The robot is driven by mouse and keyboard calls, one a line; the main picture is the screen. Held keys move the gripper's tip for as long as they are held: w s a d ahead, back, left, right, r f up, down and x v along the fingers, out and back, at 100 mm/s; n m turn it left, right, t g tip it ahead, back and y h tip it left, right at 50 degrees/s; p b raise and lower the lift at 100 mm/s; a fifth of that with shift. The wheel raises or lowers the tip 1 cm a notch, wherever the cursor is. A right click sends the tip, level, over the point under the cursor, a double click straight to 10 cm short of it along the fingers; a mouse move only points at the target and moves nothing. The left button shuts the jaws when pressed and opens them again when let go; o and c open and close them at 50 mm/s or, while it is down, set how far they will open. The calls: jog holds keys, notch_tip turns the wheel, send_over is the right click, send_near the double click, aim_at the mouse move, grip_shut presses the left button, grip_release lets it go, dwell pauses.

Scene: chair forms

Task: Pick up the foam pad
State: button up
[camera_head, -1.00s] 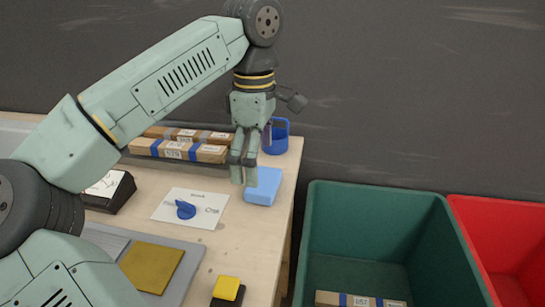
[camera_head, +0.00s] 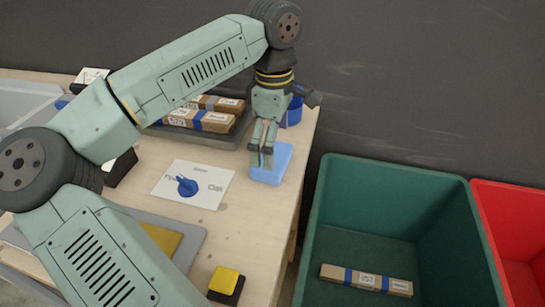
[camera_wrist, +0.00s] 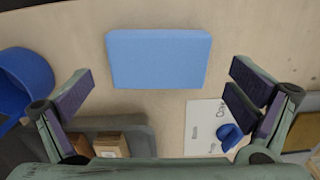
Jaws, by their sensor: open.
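The foam pad (camera_head: 283,167) is a light blue block lying flat on the wooden table near its right edge. It also shows in the wrist view (camera_wrist: 158,59), at the upper middle. My gripper (camera_head: 260,162) is above the pad in the head view and overlaps its left part. In the wrist view the two fingers of my gripper (camera_wrist: 164,88) are wide apart, one toward each side of the pad, with nothing between them. The exact height of the fingers above the pad is hard to tell.
A blue mug (camera_head: 294,111) stands behind the pad. A tray (camera_head: 222,137) with brown boxes is to the back left. A white card with a blue knob (camera_head: 187,187) lies left of the pad. A green bin (camera_head: 345,238) and a red bin (camera_head: 507,223) stand right of the table.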

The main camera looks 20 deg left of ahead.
jog(key=shift+w+a+f, duration=0.1)
jog(key=shift+f, duration=1.45)
jog(key=c, duration=0.6)
jog(key=shift+r, duration=0.1)
jog(key=shift+r, duration=0.55)
notch_tip(320, 180, up, 2)
jog(key=shift+r+b, duration=0.1)
jog(key=shift+b, duration=0.55)
jog(key=s+d+b, duration=0.1)
jog(key=s+d, duration=0.1)
jog(key=s, duration=0.3)
jog(key=s+d+r+b, duration=0.1)
jog(key=s, duration=0.4)
jog(key=s+d+b, duration=0.2)
jog(key=s, duration=0.3)
jog(key=shift+d+r, duration=0.25)
jog(key=shift+d, duration=0.1)
